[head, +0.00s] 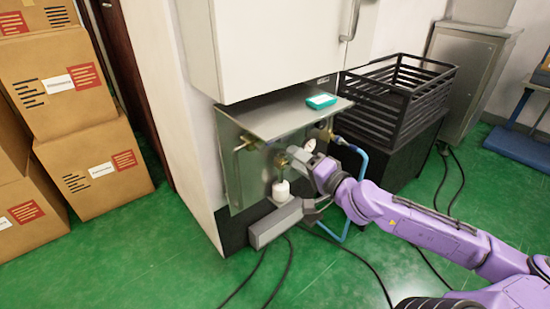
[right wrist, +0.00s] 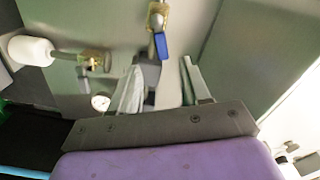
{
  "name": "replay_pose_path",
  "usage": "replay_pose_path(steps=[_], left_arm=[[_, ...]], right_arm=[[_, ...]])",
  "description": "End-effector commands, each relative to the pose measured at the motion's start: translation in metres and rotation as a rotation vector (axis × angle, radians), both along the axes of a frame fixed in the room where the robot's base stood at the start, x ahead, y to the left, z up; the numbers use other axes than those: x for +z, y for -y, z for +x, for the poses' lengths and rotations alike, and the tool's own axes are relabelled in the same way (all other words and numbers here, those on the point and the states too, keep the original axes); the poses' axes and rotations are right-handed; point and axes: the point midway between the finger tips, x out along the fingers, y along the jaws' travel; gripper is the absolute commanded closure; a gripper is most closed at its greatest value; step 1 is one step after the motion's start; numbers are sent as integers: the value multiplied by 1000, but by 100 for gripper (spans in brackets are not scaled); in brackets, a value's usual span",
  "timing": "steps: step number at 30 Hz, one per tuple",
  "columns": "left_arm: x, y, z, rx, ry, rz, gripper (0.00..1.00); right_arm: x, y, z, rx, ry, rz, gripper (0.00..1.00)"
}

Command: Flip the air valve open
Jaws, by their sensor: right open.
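The air valve shows in the right wrist view as a brass body with a blue lever (right wrist: 161,45) hanging from it, on the steel panel. My right gripper (right wrist: 160,77) is open and empty. Its two fingers point toward the valve, and the lever's end lies in line with the gap between them; I cannot tell whether they touch. In the head view my right gripper (head: 297,157) is in front of the steel panel (head: 230,170), under the machine's shelf, and it hides part of the fittings. The blue lever cannot be made out there. My left gripper is not in view.
A white bowl (head: 281,190) hangs below a brass fitting close to my gripper. A gauge (head: 308,145) and blue hose (head: 352,150) are to the right. A teal device (head: 321,100) lies on the shelf (head: 270,118). A black crate (head: 400,85) stands further right; cartons (head: 60,85) are left.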

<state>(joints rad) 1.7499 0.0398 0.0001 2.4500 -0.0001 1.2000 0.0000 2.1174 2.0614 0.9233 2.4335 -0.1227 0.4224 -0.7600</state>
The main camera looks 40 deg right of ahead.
Motion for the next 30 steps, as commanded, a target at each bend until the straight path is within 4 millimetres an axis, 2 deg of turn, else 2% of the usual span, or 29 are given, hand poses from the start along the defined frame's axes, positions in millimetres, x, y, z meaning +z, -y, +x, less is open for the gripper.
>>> replay_pose_path(steps=[4, 12, 18, 22, 29, 30], left_arm=[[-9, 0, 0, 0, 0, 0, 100], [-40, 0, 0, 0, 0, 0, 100], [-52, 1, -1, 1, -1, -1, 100], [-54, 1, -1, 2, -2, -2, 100], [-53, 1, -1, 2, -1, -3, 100], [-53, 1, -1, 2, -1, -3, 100]], right_arm=[[1, 4, 11, -8, 17, -7, 53], [-3, -1, 67, -8, 11, -8, 53], [-1, -3, 96, -9, 10, -5, 53], [1, -3, 103, -10, 10, -2, 53], [3, -3, 103, -11, 10, -1, 53], [3, -3, 103, -11, 10, -1, 63]])
